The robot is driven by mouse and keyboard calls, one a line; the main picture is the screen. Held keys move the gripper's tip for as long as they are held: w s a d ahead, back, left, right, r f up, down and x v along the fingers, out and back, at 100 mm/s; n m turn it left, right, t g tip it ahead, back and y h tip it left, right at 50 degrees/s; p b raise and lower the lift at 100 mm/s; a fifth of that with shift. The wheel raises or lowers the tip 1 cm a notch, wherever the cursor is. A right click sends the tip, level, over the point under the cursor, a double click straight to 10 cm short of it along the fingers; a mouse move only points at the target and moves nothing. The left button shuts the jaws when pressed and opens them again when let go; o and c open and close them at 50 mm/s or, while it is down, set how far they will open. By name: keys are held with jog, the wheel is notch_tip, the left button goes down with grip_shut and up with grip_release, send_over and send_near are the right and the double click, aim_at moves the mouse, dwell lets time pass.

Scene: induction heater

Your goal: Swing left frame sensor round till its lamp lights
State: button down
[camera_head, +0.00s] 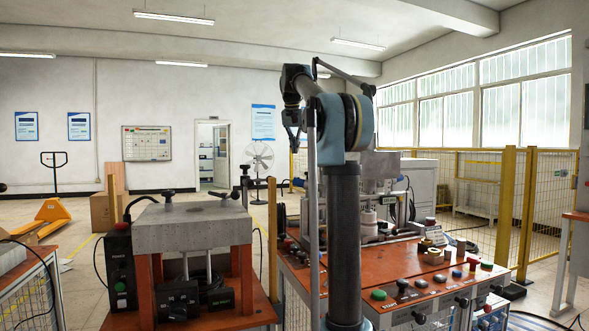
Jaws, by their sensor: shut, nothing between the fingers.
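My gripper (292,139) is a small dark shape hanging from my raised arm, left of the arm's blue joint. It is shut and empty, with no contact visible. On the right bench, a machine with a metal frame (392,165) stands partly behind my arm. The left frame sensor cannot be told apart with certainty, and no lit sensor lamp can be made out. My arm hides much of the machine's left side.
A grey slab on orange posts (192,226) stands at left, with small dark fittings on top. The orange bench (375,288) carries buttons and several small round parts. Yellow fence posts (506,200) stand at right. The floor at back left is partly clear.

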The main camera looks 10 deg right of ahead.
notch_tip(320, 180, down, 10)
jog(key=shift+s+f, duration=0.15)
jog(key=shift+f, duration=0.1)
dwell(0.5)
dwell(0.3)
jog(key=shift+s+a+f, duration=0.15)
jog(key=shift+s+a, duration=0.45)
jog(key=shift+s, duration=0.15)
